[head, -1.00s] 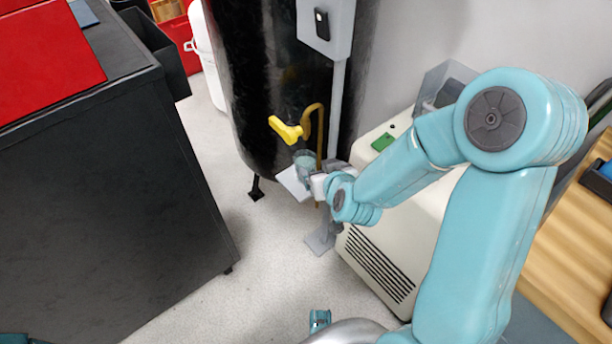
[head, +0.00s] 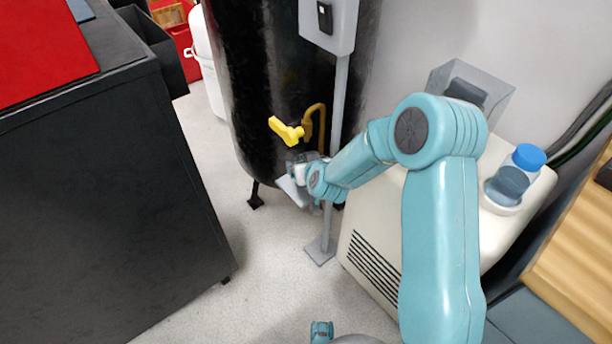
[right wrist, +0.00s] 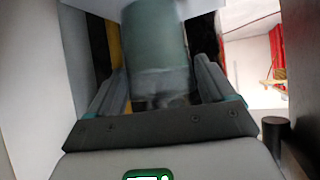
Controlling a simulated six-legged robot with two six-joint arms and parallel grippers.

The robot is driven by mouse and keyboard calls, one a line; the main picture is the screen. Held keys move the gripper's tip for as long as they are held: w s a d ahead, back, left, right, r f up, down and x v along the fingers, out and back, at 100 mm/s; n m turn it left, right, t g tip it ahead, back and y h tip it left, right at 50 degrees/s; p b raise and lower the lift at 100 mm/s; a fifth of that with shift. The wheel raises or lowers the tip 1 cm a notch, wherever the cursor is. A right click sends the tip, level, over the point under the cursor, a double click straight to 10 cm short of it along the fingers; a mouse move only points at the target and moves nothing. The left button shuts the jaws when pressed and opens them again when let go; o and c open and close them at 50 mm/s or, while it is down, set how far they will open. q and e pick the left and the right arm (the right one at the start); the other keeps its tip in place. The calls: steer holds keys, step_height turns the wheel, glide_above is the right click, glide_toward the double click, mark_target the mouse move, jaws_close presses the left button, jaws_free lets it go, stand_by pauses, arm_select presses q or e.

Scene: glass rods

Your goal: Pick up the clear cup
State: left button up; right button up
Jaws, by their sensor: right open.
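The clear cup (right wrist: 157,45), greenish and see-through, stands between the two fingers of my right gripper (right wrist: 160,82) in the right wrist view. The fingers are open, one on each side of it; I cannot tell whether either touches it. In the head view my right gripper (head: 296,168) is just below the yellow tap handle (head: 286,131), over a small white shelf (head: 291,190). There the gripper mostly hides the cup.
A black tank (head: 262,85) stands right behind the cup, with a grey post (head: 337,115) close by. A cream machine (head: 375,245) stands to the right, with a blue-capped bottle (head: 510,178) on it. A dark cabinet (head: 90,190) is at left; clear floor lies between.

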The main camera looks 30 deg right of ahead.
steer(key=c, duration=0.7)
steer(key=shift+c, duration=0.2)
